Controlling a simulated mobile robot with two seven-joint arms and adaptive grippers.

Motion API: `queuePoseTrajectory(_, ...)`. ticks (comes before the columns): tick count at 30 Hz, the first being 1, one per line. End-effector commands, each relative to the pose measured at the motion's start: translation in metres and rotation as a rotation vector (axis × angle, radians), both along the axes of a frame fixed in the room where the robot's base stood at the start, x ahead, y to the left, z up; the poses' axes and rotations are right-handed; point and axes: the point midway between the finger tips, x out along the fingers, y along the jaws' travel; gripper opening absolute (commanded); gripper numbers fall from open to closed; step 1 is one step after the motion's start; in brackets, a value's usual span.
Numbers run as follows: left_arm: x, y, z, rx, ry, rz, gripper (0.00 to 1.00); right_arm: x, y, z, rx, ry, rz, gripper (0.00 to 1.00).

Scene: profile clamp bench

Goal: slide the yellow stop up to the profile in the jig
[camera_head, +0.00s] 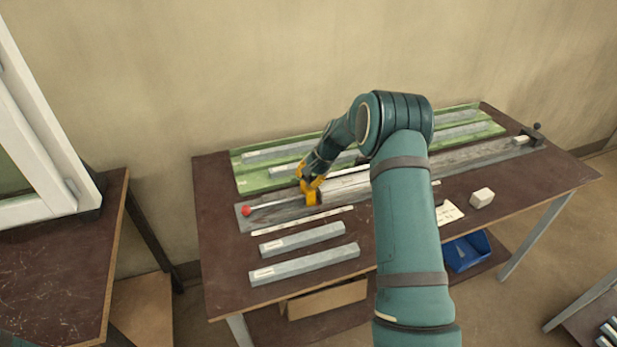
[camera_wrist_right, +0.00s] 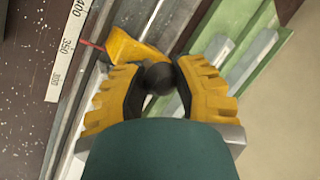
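The long grey jig (camera_head: 275,214) lies across the bench. The yellow stop (camera_head: 311,194) sits on it near its left end, and its wedge-like body shows in the wrist view (camera_wrist_right: 128,47). My right gripper (camera_wrist_right: 159,80) has its fingertips on both sides of the stop's round dark knob (camera_wrist_right: 158,78) and appears shut on it. A pale grey profile (camera_head: 350,186) lies in the jig to the right of the stop, partly hidden by my arm. I cannot tell how wide the gap between stop and profile is. My left gripper is out of view.
Grey bars lie in a green tray (camera_head: 243,178) behind the jig and at the front (camera_head: 304,265). A red ball (camera_head: 246,211) ends a rod at the jig's left. A scale strip (camera_wrist_right: 65,55) runs alongside.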

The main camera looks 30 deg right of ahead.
Motion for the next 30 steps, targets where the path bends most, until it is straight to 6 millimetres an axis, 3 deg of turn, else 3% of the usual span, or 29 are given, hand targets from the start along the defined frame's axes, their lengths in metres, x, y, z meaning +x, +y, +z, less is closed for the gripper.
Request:
queuePoseTrajectory(4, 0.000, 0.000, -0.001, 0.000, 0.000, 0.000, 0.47, -0.001, -0.005, -0.001, 0.000, 0.000, -0.001, 0.00)
queuePoseTrajectory(10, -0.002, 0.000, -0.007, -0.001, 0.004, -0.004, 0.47, -0.007, -0.030, -0.001, -0.002, 0.000, -0.003, 0.00)
queuePoseTrajectory(18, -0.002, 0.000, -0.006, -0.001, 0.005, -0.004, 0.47, -0.009, -0.035, 0.000, -0.006, 0.001, -0.006, 0.00)
queuePoseTrajectory(19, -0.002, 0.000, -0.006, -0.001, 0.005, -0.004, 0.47, -0.009, -0.035, 0.000, -0.006, 0.001, -0.006, 0.39)
queuePoseTrajectory(21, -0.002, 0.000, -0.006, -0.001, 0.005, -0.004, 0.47, -0.009, -0.035, 0.000, -0.006, 0.001, -0.006, 0.62)
queuePoseTrajectory(30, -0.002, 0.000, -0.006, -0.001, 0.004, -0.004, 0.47, -0.008, -0.032, 0.000, -0.002, 0.000, -0.002, 0.62)
